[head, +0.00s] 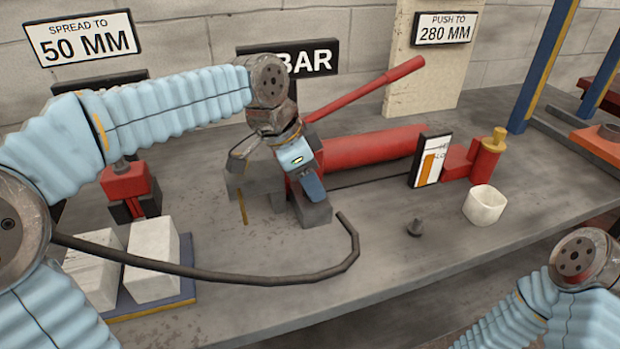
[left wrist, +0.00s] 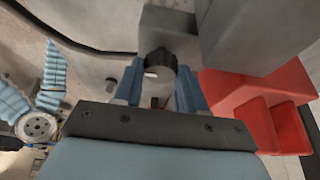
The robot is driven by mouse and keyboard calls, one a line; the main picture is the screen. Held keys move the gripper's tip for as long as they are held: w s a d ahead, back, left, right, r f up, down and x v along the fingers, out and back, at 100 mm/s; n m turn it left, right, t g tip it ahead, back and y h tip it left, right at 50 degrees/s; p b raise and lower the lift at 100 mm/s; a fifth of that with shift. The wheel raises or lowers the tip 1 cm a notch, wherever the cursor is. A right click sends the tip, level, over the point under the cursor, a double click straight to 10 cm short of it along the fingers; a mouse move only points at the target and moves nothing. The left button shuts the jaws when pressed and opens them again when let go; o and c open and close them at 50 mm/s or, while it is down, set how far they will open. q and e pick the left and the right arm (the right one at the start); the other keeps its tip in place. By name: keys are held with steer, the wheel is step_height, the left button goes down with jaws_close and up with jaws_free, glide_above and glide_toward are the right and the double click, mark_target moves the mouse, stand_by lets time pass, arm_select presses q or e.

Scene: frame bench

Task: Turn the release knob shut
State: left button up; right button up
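The release knob (left wrist: 159,64) is dark with a white mark. It shows in the left wrist view between the blue fingertips of my left gripper (left wrist: 160,82), which appear to meet it on both sides. In the head view my left gripper (head: 310,190) points down at a grey block (head: 312,212) at the near end of the red pump cylinder (head: 375,155); the fingers hide the knob there. The pump's red lever (head: 365,88) slants up to the right. Part of my right arm shows at the lower right, but its gripper is out of view.
A black hose (head: 270,278) curves across the bench front. Pale blocks (head: 153,262) sit on a blue tray at left. The bench's front right is mostly clear.

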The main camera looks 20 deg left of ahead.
arm_select(q)
steer(key=o, duration=0.4)
steer(key=p+v, duration=0.1)
steer(key=v, duration=1.2)
steer(key=shift+a+r, duration=0.2)
steer(key=shift+r, duration=0.15)
steer(key=shift+s, duration=0.1)
